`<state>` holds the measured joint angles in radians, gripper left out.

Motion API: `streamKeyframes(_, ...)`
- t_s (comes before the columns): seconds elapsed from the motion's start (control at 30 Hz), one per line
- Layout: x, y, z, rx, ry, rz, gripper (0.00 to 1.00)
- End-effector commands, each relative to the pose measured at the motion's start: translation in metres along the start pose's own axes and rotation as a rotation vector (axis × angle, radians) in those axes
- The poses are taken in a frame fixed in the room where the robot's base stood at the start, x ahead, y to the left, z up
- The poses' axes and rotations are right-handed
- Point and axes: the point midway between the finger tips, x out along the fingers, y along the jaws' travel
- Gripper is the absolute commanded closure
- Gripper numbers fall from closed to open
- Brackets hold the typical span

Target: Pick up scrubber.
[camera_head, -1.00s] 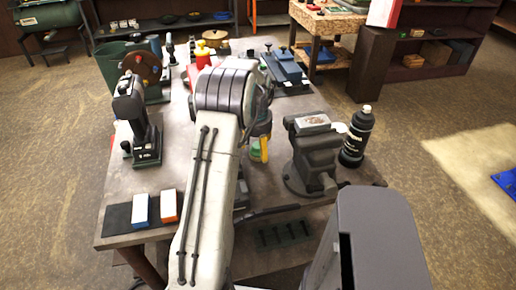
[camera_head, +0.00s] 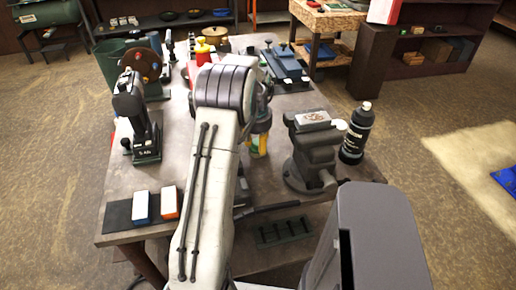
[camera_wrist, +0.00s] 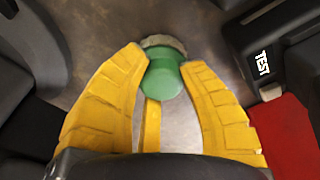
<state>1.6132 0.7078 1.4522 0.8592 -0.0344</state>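The scrubber (camera_wrist: 163,77) shows in the wrist view as a round green knob with a rough grey-brown rim behind it. It lies between the tips of the two yellow fingers of my gripper (camera_wrist: 165,62). The fingers flank the knob closely on both sides. I cannot tell whether they press on it. A narrow yellow bar (camera_wrist: 152,126) shows below the knob. In the head view, my gripper (camera_head: 258,144) is low over the middle of the workbench (camera_head: 180,180), partly behind my arm, and the scrubber cannot be made out clearly there.
A vise (camera_head: 313,155) and a black bottle (camera_head: 357,133) stand to the right of my gripper. A dark upright tool (camera_head: 140,115) stands at left. A blue-and-white block (camera_head: 141,207) and an orange-and-white block (camera_head: 170,203) lie at the front left. A red object (camera_wrist: 290,130) is close at right.

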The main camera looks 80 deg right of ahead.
Motion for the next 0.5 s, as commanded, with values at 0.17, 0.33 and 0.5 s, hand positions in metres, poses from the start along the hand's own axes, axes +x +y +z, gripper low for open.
streamKeyframes(0.17,0.0015,0.0,0.0008,0.0,-0.003,0.0,0.98)
streamKeyframes(0.33,0.0019,0.0001,0.001,0.0,-0.004,0.0,0.98)
streamKeyframes(0.5,0.0013,0.0002,0.0012,0.0,-0.005,0.0,0.98)
